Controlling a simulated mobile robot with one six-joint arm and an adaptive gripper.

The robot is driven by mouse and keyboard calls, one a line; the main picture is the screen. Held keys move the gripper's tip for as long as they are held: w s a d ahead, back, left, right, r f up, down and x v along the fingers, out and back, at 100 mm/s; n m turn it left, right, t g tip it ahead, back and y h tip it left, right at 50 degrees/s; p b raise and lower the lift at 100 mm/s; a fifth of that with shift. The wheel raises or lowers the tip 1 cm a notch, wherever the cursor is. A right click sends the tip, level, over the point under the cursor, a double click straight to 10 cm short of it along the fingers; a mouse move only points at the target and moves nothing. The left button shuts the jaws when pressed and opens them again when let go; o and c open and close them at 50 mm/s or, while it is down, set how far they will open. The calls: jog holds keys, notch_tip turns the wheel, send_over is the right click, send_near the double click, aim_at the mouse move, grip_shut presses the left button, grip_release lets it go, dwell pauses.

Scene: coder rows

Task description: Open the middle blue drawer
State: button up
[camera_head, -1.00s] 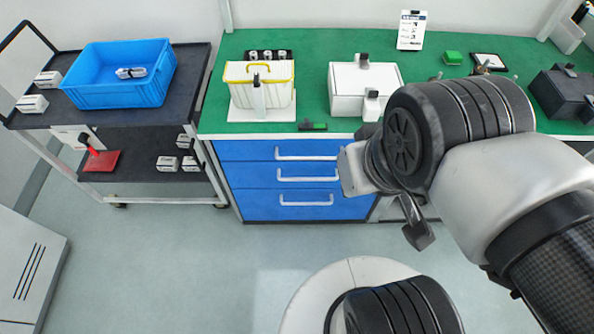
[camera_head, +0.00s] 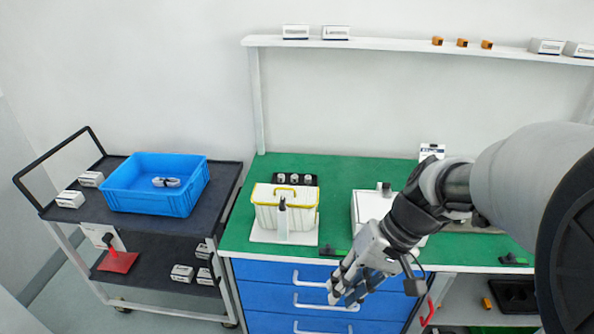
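The blue drawer unit under the green bench has three stacked drawers with white bar handles. The middle blue drawer (camera_head: 273,298) is between the top drawer (camera_head: 262,271) and the bottom drawer (camera_head: 268,323), and all look shut. My gripper (camera_head: 343,293) points down and left in front of the drawer fronts. Its fingers look apart with nothing between them. Whether they touch the handle cannot be told. My gripper and arm cover the right part of the drawers.
A dark cart (camera_head: 226,176) with a blue bin (camera_head: 150,201) stands left of the bench. A yellow-rimmed white container (camera_head: 268,215) and a white box (camera_head: 368,207) stand on the green bench top (camera_head: 335,180). An open shelf space is right of the drawers.

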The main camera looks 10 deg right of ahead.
aim_at(330, 307)
jog(key=w+d+f+m+t+y, duration=0.2)
jog(key=w+d+f+y, duration=0.25)
jog(key=f, duration=0.55)
jog(key=w+d+f+m+t+y, duration=0.1)
jog(key=w+d+f+m+y, duration=0.15)
jog(key=w+f, duration=0.5)
jog(key=s+d+f+m+t+h, duration=0.15)
jog(key=f+t, duration=0.25)
jog(key=f, duration=0.5)
jog(key=s+d+f+m+t+h, duration=0.1)
jog(key=s+d+f+m+t, duration=0.15)
jog(key=f, duration=0.65)
jog(key=s+d+f+m+t+h, duration=0.1)
jog(key=d+f+m+t, duration=0.25)
jog(key=f, duration=0.55)
jog(key=shift+t+y, duration=0.25)
jog(key=shift+t, duration=0.05)
jog(key=b+x, duration=0.4)
jog(key=x, duration=1.3)
jog(key=shift+w+a+f, duration=0.1)
jog(key=shift+a+f, duration=0.05)
jog(key=shift+a, duration=0.1)
jog(key=shift+c, duration=0.2)
grip_shut()
